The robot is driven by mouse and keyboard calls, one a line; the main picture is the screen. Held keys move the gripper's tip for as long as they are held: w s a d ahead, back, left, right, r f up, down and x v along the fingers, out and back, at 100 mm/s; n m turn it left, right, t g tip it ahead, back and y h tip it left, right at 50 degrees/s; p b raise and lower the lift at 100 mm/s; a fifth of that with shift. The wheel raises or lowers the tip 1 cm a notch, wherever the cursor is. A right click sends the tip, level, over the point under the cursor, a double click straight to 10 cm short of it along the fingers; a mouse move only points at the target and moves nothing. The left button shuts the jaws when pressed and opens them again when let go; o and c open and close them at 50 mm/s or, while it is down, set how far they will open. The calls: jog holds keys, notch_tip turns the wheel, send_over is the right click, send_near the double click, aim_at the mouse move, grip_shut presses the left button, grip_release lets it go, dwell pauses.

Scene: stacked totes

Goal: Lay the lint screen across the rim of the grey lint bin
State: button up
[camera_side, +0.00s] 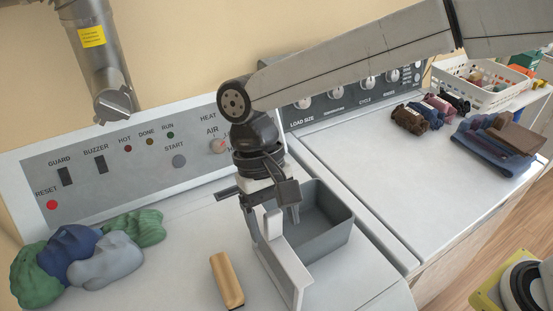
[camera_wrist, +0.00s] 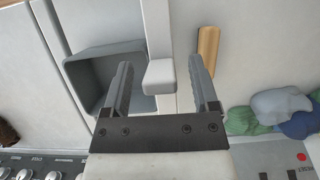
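The lint screen is most likely the white, thin upright panel (camera_side: 284,262) with a raised tab, standing at the near left side of the bin in the side view. In the wrist view its white tab (camera_wrist: 160,76) lies between my two fingers, with a gap on each side. The grey lint bin (camera_side: 334,237) is an open box on the white machine top, just right of the panel. It shows left of my fingers in the wrist view (camera_wrist: 84,82). My gripper (camera_side: 272,220) is open, pointing down over the panel; it also shows in the wrist view (camera_wrist: 161,63).
A tan wooden block (camera_side: 227,280) lies left of the panel. Green, blue and grey cloths (camera_side: 105,262) are heaped at far left. The control panel (camera_side: 130,155) stands behind. The right machine top (camera_side: 375,170) is mostly clear, with folded clothes (camera_side: 495,145) and a white basket (camera_side: 475,95) beyond.

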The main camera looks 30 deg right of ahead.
jog(key=shift+r, duration=0.1)
jog(key=v, duration=1.2)
dwell(0.4)
jog(key=shift+r, duration=0.1)
dwell(0.4)
jog(key=w+d+f+t+y, duration=0.1)
jog(key=d+f+t, duration=0.1)
jog(key=d+f, duration=0.55)
jog(key=w+d+f+t, duration=0.15)
jog(key=d+f, duration=0.25)
jog(key=d, duration=0.7)
jog(key=s+d+f+t, duration=0.2)
jog(key=s+d+f, duration=0.1)
jog(key=d, duration=0.3)
jog(key=s+d+f+t+h, duration=0.1)
jog(key=s+d+f, duration=0.3)
jog(key=s+d, duration=0.2)
jog(key=shift+s+d+f+t, duration=0.3)
jog(key=shift+d+t, duration=0.05)
jog(key=shift+d, duration=0.1)
jog(key=shift+c, duration=1)
